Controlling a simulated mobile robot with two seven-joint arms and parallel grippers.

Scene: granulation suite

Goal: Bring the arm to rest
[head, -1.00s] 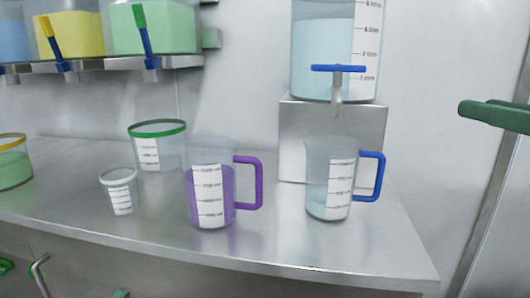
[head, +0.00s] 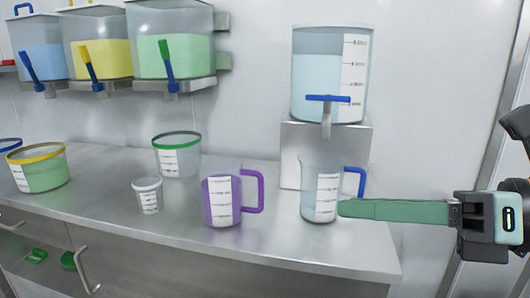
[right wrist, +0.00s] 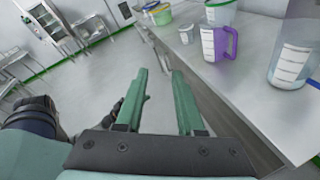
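My right gripper (head: 342,208) comes in from the right in the head view, with long green fingers pointing left. The right wrist view shows its two fingers apart with nothing between them (right wrist: 159,75), and floor beyond. In the head view its fingertips overlap the lower handle of the blue-handled jug (head: 312,208); no grip on it shows. That jug stands upright below the tap of a clear dispenser (head: 315,85) and holds a little pale liquid. The purple-handled jug (head: 222,205) stands to its left with purple liquid.
The steel counter (head: 290,248) also bears a small white-labelled cup (head: 148,197), a green-rimmed tub (head: 177,157) and a yellow-rimmed tub (head: 40,172). Wall dispensers with blue (head: 42,62), yellow and green contents hang at upper left. The right wrist view shows open floor (right wrist: 90,90) beside the counter.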

